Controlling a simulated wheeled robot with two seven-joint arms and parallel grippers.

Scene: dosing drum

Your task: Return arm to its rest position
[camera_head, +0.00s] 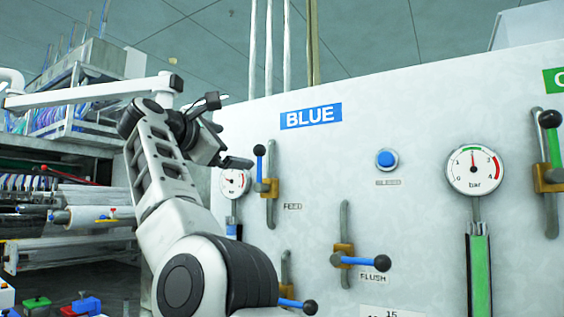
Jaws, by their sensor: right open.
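My right arm (165,170) rises from the bottom of the picture, left of the middle, and bends at a raised joint. My right gripper (224,132) is at its upper end, in front of the left part of the white panel (420,120). Its two dark fingers are spread apart, with nothing seen between them. A lever with a blue handle and black knob (259,151) is just right of the fingers; I cannot tell the gap in depth. My left gripper is not in view.
The panel has a blue "BLUE" sign (311,116), a blue button (387,159) and a bar gauge (473,170). A lever with a blue handle (357,260) sticks out beside "FLUSH". A small gauge (234,183) is partly behind my arm. Machinery with rollers (60,195) stands at left.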

